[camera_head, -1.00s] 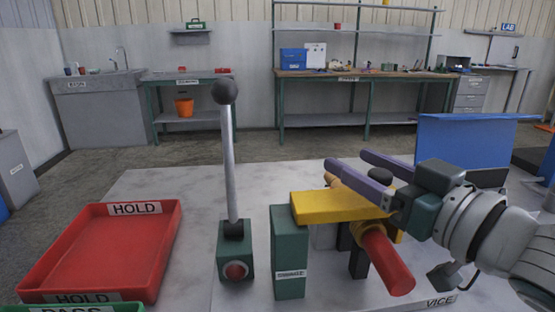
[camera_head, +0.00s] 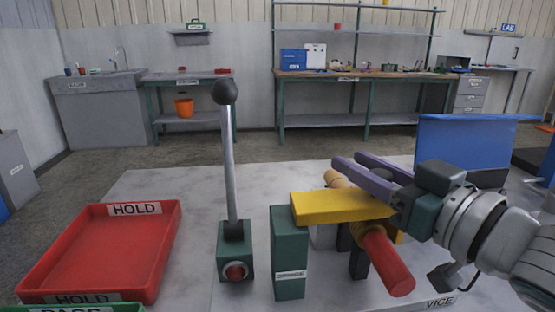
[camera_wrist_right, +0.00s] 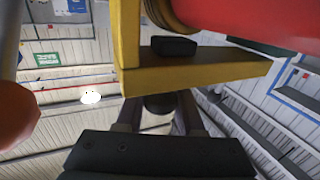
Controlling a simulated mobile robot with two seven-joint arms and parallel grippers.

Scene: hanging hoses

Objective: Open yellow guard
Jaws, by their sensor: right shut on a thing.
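The yellow guard (camera_head: 335,207) reaches as a flat bar from the top of a green post (camera_head: 288,255) over the vice with the red cylinder (camera_head: 388,262). In the right wrist view the guard (camera_wrist_right: 200,78) is L-shaped, with a black block (camera_wrist_right: 175,46) on one side and a dark round knob (camera_wrist_right: 158,103) on the other. My right gripper (camera_head: 357,165) has purple fingers, which lie above the guard and are shut on the knob. My left gripper is not in view.
A lever with a black ball top (camera_head: 226,92) stands left of the post. A red HOLD tray (camera_head: 105,255) is at the left, with a green PASS tray edge in front. A blue panel (camera_head: 470,142) stands behind my right arm. The table between tray and lever is clear.

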